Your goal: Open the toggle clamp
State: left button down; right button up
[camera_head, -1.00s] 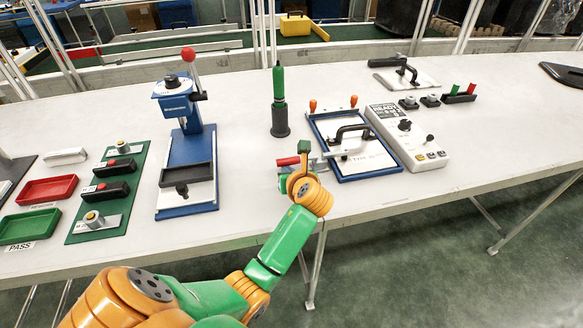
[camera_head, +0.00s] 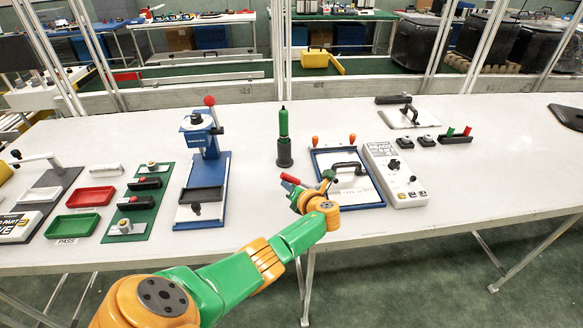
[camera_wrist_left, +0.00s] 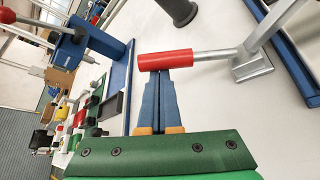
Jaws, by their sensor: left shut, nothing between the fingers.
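The toggle clamp has a red handle (camera_head: 290,179) on a metal lever, at the left side of the blue-framed fixture (camera_head: 376,204). In the left wrist view the red grip (camera_wrist_left: 165,61) lies across the picture, and its bare metal rod runs right to a bracket (camera_wrist_left: 250,65). My left gripper (camera_wrist_left: 160,75) is shut and empty, its blue fingertips right at the lower edge of the red grip. I cannot tell whether they touch it. In the head view my left gripper (camera_head: 303,190) is beside the clamp, and its wrist hides part of the lever. My right gripper is not in view.
A green-topped bottle in a black stand (camera_head: 284,152) is behind the clamp. A blue press (camera_head: 205,190) stands to the left. A grey control box (camera_head: 396,178) is right of the fixture. Red (camera_head: 90,197) and green trays (camera_head: 73,225) lie at the far left.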

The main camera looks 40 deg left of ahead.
pick_arm(q)
jog(key=shift+w+d+r+m+g+y+b, duration=0.25)
jog(key=shift+w+r+m+g+y+b, duration=0.15)
jog(key=shift+w+r+m+y+b, duration=0.25)
jog(key=shift+w+d+r+b, duration=0.45)
jog(key=shift+w+d+r, duration=0.8)
jog(key=shift+w, duration=0.1)
